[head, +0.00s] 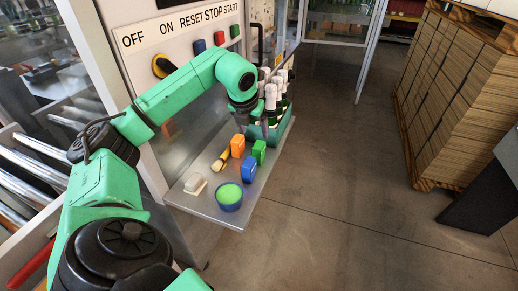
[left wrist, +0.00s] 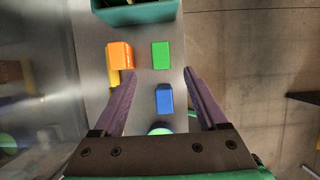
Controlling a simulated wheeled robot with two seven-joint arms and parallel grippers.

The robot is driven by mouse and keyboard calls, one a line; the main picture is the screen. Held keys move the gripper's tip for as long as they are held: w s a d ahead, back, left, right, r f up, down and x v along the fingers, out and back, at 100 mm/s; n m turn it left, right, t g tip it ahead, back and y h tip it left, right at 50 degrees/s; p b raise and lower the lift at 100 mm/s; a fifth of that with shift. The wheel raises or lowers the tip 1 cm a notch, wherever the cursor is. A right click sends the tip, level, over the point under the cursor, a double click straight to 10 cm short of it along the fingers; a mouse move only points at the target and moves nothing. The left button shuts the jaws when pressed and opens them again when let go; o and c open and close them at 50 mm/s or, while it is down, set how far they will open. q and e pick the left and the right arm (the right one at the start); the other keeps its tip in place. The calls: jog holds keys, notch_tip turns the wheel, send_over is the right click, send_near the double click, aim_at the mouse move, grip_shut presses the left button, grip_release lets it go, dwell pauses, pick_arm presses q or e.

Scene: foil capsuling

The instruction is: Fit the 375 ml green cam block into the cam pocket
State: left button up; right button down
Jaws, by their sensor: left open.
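The green cam block (head: 259,151) stands on the grey shelf, right of an orange block (head: 238,146) and behind a blue block (head: 248,170). In the left wrist view the green block (left wrist: 161,54) lies just beyond the fingertips, between their lines. The blue block (left wrist: 164,98) is between the fingers in that picture. My left gripper (left wrist: 160,75) is open and empty above the shelf; in the head view it (head: 262,128) points down near the blocks and touches none that I can see. I cannot make out the cam pocket. My right gripper is out of view.
A green crate (head: 284,126) of bottles stands at the shelf's far end. A blue tub with green contents (head: 230,196), a yellow cylindrical item (head: 220,160) and a white piece (head: 194,183) sit nearer. The button panel (head: 185,30) rises behind.

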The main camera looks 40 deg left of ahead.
aim_at(259, 145)
pick_arm(q)
jog(key=x, duration=0.3)
jog(key=shift+w+f, duration=0.15)
jog(key=shift+f, duration=0.2)
jog(key=p+x, duration=0.2)
jog(key=x, duration=0.3)
jog(key=shift+w+f, duration=0.15)
jog(key=shift+f, duration=0.25)
jog(key=shift+w+a+f, duration=0.1)
jog(key=shift+f, duration=0.2)
jog(key=c, duration=1)
grip_shut()
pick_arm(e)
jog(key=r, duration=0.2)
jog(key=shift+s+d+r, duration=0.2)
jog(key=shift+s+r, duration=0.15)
